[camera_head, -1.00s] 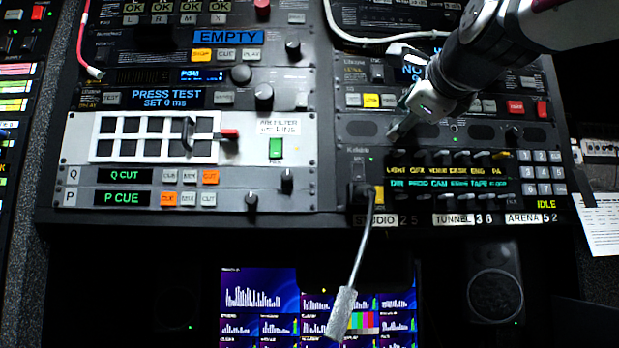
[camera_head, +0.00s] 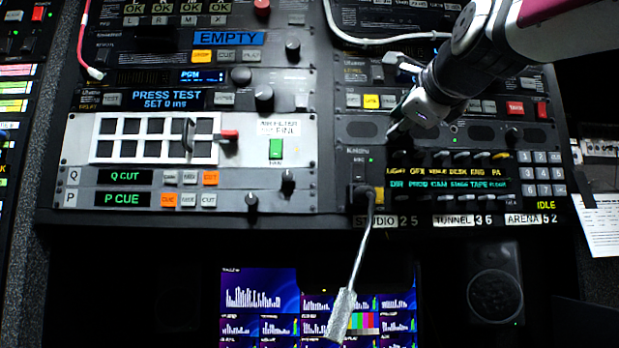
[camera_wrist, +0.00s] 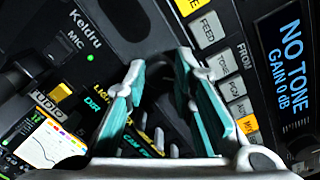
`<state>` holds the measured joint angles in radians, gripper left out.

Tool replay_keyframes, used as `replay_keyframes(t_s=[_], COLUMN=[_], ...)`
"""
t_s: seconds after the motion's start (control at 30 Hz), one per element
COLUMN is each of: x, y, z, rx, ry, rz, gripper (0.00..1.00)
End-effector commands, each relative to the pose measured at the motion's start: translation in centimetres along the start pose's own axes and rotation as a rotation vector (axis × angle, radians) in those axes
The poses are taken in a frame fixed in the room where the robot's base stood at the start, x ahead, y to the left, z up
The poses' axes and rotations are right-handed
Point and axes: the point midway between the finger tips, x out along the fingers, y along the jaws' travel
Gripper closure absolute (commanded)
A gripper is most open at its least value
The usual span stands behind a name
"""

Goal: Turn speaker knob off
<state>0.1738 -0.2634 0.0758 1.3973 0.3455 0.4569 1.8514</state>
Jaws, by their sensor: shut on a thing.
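My gripper (camera_head: 394,133) reaches down from the upper right to the black intercom panel (camera_head: 345,142), at its upper left part beside a speaker grille (camera_head: 360,130). In the wrist view its two teal-padded fingers (camera_wrist: 160,92) stand a little apart, closed on a small dark knob (camera_wrist: 157,98). The knob is mostly hidden by the fingers, so its pointer and setting cannot be read. In the head view the fingertips cover it.
A gooseneck microphone (camera_head: 358,260) sticks out below the panel's left end. A row of small keys (camera_head: 440,157) lies just below my gripper, with a keypad (camera_head: 543,173) at the right. A white cable (camera_head: 370,40) runs above. Monitors (camera_head: 260,300) glow below.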

Motion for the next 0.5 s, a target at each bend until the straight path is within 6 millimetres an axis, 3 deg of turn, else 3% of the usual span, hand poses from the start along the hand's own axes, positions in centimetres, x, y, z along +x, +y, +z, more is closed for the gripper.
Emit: replay_keyframes(t_s=[0.5], x=[0.03], y=[0.05], z=[-0.01], rx=[-0.338], ry=[0.010], rz=[0.016], gripper=[1.00])
